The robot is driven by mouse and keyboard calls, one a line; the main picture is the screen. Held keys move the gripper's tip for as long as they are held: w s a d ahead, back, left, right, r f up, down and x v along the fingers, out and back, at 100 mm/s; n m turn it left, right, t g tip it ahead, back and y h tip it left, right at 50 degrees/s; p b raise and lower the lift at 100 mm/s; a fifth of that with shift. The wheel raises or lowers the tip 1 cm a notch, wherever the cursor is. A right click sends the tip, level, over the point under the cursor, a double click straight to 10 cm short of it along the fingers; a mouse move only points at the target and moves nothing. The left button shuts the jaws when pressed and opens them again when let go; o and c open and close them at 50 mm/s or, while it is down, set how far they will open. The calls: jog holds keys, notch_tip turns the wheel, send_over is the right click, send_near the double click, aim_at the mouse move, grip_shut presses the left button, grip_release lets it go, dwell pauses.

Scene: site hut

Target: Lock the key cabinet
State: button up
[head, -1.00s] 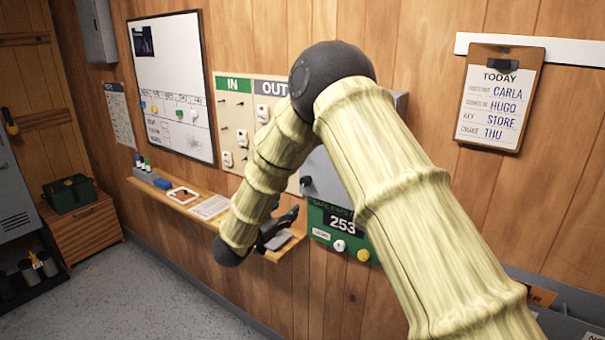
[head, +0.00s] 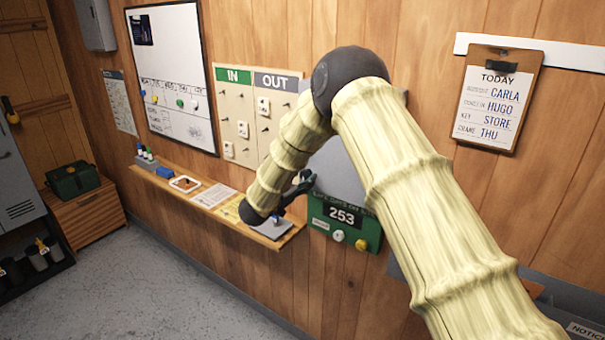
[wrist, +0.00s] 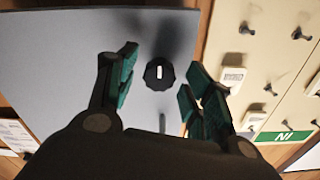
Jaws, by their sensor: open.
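The key cabinet's grey door (wrist: 70,60) fills much of the wrist view. In the head view the cabinet (head: 338,160) shows only in part behind my arm. A round black knob (wrist: 159,74) with a short white mark, upright in that picture, sits on the door. My gripper (wrist: 157,82) is open, with its green-padded fingers on either side of the knob. I see no clear contact, and the depth gap is hard to judge. In the head view my gripper (head: 303,185) is partly hidden by my own wrist.
The IN/OUT board (head: 240,115) with pegs and tags hangs beside the cabinet. A narrow shelf (head: 215,208) with papers runs below. A green counter sign reading 253 (head: 343,217) hangs under the cabinet. A clipboard (head: 497,100) hangs at right.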

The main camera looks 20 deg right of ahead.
jog(key=shift+w+d, duration=0.15)
jog(key=shift+d, duration=0.1)
jog(key=c, duration=1)
